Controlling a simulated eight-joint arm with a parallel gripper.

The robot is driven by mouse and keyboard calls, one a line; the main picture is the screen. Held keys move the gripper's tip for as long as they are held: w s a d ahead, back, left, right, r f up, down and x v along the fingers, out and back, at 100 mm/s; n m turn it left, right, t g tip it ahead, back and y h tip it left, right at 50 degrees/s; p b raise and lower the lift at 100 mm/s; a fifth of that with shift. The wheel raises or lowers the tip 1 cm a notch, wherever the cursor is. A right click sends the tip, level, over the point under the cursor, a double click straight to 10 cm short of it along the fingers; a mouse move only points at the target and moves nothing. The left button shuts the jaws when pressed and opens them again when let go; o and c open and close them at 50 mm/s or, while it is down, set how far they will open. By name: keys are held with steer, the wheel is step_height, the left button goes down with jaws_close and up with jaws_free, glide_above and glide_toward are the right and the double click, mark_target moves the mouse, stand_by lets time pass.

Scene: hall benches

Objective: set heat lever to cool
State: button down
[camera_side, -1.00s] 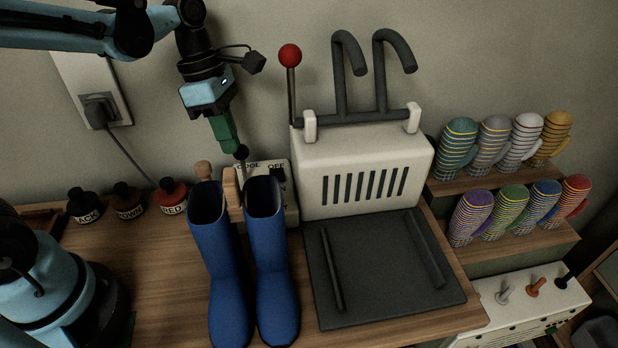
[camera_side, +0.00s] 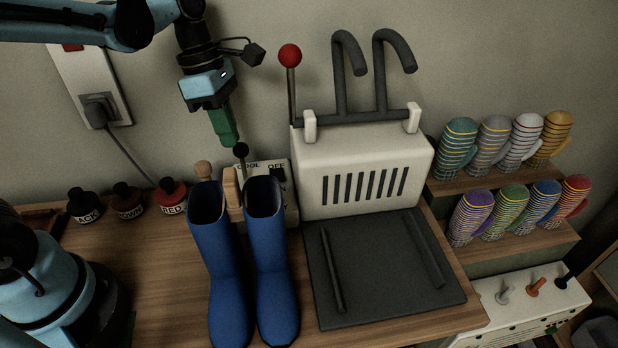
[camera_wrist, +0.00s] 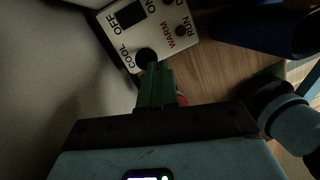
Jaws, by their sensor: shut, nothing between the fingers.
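The heat lever has a round black knob (camera_side: 240,150) and stands on a pale control box (camera_side: 266,167) behind the blue boots. In the wrist view the knob (camera_wrist: 147,57) appears beside the word COOL, with WARM further right; it hides part of the panel, so the lever's exact setting cannot be told. My gripper (camera_side: 229,143) has green fingers, shut and empty, just left of the knob in the side view. In the wrist view the fingertips (camera_wrist: 160,66) overlap the knob's edge; whether they touch it I cannot tell.
Blue boots (camera_side: 273,250) stand close in front of the box, with a wooden peg (camera_side: 203,170) behind. A cream vented machine (camera_side: 362,172) with a red-knobbed lever (camera_side: 290,55) is right. Small bottles (camera_side: 127,200) stand left. The wall is close behind.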

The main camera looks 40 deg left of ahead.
steer(key=shift+r, duration=0.45)
steer(key=s+v, duration=0.3)
steer(key=v, duration=0.9)
steer(key=s+d+f+m+t+y, duration=0.2)
steer(key=s+f+m+t, duration=0.4)
steer(key=m, duration=0.3)
steer(key=shift+g, duration=0.7)
steer(key=shift+w+r+x, duration=0.15)
steer(key=shift+w+x, duration=0.25)
steer(key=shift+x, duration=1.45)
steer(key=shift+w+r+x, duration=0.2)
steer(key=shift+w+x, duration=0.25)
steer(key=shift+x, duration=1.45)
steer(key=shift+w+r+x, duration=0.15)
steer(key=shift+w+x, duration=0.25)
steer(key=shift+x, duration=1.45)
steer(key=shift+d, duration=0.15)
